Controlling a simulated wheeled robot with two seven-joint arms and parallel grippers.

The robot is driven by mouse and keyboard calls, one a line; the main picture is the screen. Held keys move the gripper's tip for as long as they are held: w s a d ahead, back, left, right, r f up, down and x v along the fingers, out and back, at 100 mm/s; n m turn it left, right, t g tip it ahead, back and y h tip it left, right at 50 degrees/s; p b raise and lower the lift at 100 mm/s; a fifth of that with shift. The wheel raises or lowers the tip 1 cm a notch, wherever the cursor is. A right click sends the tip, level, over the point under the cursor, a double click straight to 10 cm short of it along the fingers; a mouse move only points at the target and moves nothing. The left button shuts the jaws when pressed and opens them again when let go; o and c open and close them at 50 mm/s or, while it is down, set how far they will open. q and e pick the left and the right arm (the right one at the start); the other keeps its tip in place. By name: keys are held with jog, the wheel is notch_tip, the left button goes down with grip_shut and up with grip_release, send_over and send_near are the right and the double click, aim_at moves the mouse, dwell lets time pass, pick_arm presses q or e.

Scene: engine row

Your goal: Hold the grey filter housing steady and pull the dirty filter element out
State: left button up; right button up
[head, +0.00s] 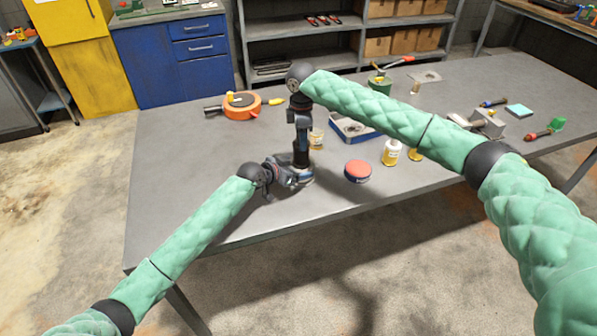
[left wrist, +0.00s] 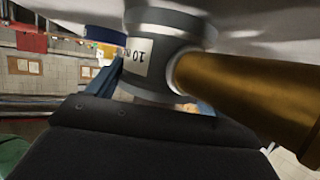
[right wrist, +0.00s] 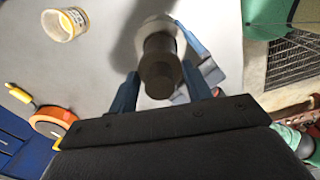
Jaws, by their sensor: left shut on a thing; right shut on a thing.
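The grey filter housing (left wrist: 165,50) is a short cylinder with a white label in the left wrist view. My left gripper (head: 291,177) is shut around it near the table's front edge; a blue finger shows beside it. The dirty filter element (head: 301,154) is a dark upright cylinder above the housing in the head view. My right gripper (head: 301,132) points down and is shut on the element's upper part. In the right wrist view the element (right wrist: 160,75) stands between the blue fingers, over a pale ring. How much of it sits inside the housing is hidden.
A red-topped round can (head: 358,172) stands close right of the housing. A jar (head: 316,138) and a blue tray (head: 352,128) are behind, and a yellow-labelled bottle (head: 391,152) is farther right. An orange round item (head: 241,107) lies back left. The table's left front is clear.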

pick_arm(q)
jog(key=shift+f, duration=0.1)
pick_arm(e)
jog(key=shift+r, duration=2.8)
pick_arm(q)
jog(key=o, duration=1.7)
jog(key=shift+a, duration=0.1)
jog(key=v, duration=1.2)
jog(key=shift+w, duration=0.1)
